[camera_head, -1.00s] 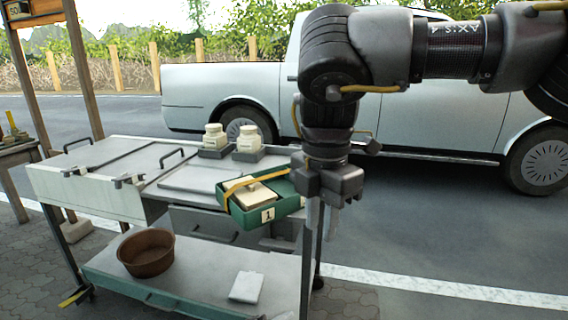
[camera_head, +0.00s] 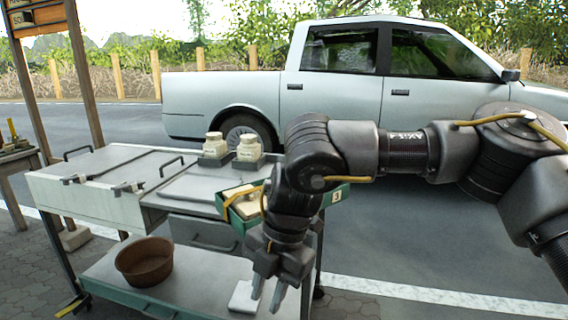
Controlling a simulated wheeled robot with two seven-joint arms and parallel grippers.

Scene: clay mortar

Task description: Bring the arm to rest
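My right arm comes in from the right, bent at the elbow. My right gripper (camera_head: 268,292) points down in front of the cart's right part, its two fingers apart with nothing between them. The fingertips overlap a white flat block (camera_head: 240,298) on the cart's lower shelf in the picture; I cannot tell how far apart in depth they are. The arm also hides part of a green tray (camera_head: 232,193) with light blocks and a yellow strap. My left gripper is not in view.
The grey cart (camera_head: 95,188) carries two cream jars (camera_head: 249,148) on its top. A brown bowl (camera_head: 145,262) sits on its lower shelf. A wooden post (camera_head: 85,75) stands at left. A pale pickup truck (camera_head: 225,95) is parked behind. Open road lies right of the cart.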

